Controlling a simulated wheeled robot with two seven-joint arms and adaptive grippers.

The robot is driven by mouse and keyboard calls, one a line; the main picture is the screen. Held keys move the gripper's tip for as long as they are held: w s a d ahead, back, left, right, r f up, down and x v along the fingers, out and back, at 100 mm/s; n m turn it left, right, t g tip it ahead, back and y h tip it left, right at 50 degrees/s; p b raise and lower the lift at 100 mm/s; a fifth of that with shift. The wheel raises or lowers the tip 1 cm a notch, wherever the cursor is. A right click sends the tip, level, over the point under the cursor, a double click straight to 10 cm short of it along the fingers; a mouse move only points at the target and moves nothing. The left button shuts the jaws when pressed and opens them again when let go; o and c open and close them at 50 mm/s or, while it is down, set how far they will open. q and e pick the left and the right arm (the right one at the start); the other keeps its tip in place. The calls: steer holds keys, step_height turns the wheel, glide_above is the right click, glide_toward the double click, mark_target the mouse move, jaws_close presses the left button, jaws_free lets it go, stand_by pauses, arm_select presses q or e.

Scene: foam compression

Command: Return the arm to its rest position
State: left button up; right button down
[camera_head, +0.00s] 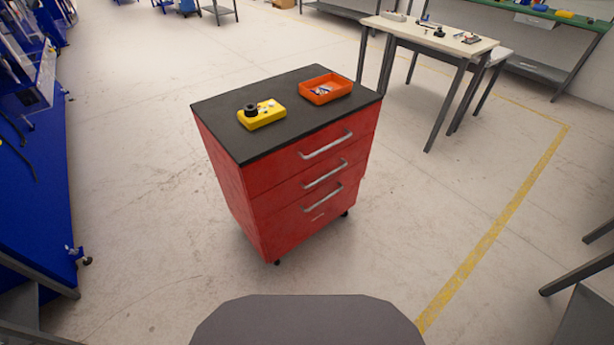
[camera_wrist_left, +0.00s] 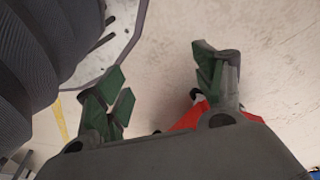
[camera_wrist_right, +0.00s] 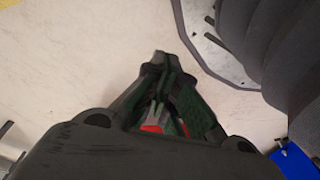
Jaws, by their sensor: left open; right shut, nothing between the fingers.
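Neither of my arms shows in the head view. My left gripper (camera_wrist_left: 162,78) is open and empty in the left wrist view, its green-padded fingers wide apart over the pale floor. A bit of red shows behind its right finger. My right gripper (camera_wrist_right: 160,62) is shut in the right wrist view, its fingertips together with nothing held. Red and light grey patches show through the gap between its fingers. A red drawer cabinet (camera_head: 235,181) stands ahead in the head view, apart from me. On its black top are a yellow block (camera_head: 263,120) with a black round part and an orange tray (camera_head: 326,97).
The tray holds small items. Blue equipment (camera_head: 35,200) lines the left side. A pale table (camera_head: 425,36) and a green-topped bench (camera_head: 520,10) stand at the back right. Open floor (camera_head: 130,140) surrounds the cabinet, with a yellow line (camera_head: 490,243) on the right.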

arm_select(q)
steer(key=s+a+r+p, duration=0.1)
steer(key=s+a+p, duration=0.2)
steer(key=s+p, duration=0.5)
steer(key=s+a+r+g+p, duration=0.1)
steer(key=s+a+r+p, duration=0.1)
steer(key=s+p, duration=0.6)
steer(key=shift+s+a+r+y, duration=0.2)
steer(key=shift+s+a+y, duration=0.2)
steer(key=shift+s+a, duration=0.15)
arm_select(e)
steer(key=s+d+r, duration=0.1)
steer(key=s+d, duration=0.2)
steer(key=s, duration=0.5)
steer(key=s+d+r+g, duration=0.1)
steer(key=s+d+r, duration=0.1)
steer(key=s, duration=0.7)
steer(key=shift+d+r+h, duration=0.2)
steer(key=shift+d+h, duration=0.2)
steer(key=shift+d, duration=0.15)
arm_select(q)
steer(key=shift+w+f+b, duration=0.1)
steer(key=shift+f+b, duration=2.15)
steer(key=shift+f, duration=0.05)
arm_select(e)
steer(key=shift+f, duration=2.3)
